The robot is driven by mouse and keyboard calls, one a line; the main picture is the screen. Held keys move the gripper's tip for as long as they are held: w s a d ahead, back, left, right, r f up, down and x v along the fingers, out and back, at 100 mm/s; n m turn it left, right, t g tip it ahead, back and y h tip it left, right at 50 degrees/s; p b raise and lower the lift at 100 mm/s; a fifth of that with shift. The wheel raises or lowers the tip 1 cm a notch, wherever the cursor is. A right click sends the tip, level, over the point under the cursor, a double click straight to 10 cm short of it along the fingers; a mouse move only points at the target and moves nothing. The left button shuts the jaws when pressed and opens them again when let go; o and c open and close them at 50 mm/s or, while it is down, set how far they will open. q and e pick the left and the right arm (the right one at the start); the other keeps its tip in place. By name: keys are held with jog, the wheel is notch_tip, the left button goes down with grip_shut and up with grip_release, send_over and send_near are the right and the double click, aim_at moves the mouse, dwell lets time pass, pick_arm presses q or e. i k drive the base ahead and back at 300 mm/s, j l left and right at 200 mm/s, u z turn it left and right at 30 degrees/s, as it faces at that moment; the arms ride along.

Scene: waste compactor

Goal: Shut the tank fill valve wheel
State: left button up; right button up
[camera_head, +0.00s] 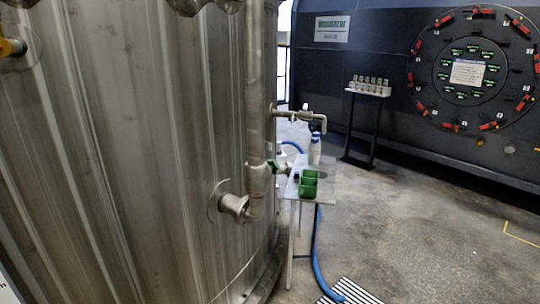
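The large grey metal tank (130,150) fills the left half of the head view. A vertical pipe (256,90) runs down its right side to a flanged outlet (232,206). A small green valve handle (272,166) sits on a side branch of this pipe. A tap (300,115) sticks out higher up. A yellow fitting (10,47) is cut off at the upper left edge; I cannot tell whether it is part of a valve. No full wheel that I can identify as the tank fill valve wheel shows. Neither of my grippers is in view.
A small stand (325,188) beside the tank holds green containers (309,183) and a bottle (315,149). A blue hose (318,255) runs to a floor grate (349,291). A dark wall with a round panel (473,70) stands behind. The floor (420,235) at right is clear.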

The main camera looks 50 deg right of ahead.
aim_at(273, 164)
jog(key=i+l+u, duration=0.15)
jog(key=l, duration=0.85)
jog(key=i+l+u, duration=0.2)
jog(key=l, duration=0.8)
jog(key=k+l+u, duration=0.15)
jog(key=l, duration=0.85)
jog(key=l+u, duration=0.2)
jog(key=l, duration=0.85)
jog(key=l+u, duration=0.15)
jog(key=l, duration=0.85)
jog(key=l+u, duration=0.1)
jog(key=l, duration=0.4)
jog(key=l+u, duration=0.15)
jog(key=l, duration=0.35)
jog(key=k+l+u, duration=0.1)
jog(key=l, duration=0.4)
jog(key=k+l+u, duration=0.15)
jog(key=l, duration=0.3)
jog(key=k+l+u, duration=0.1)
jog(key=l, duration=0.4)
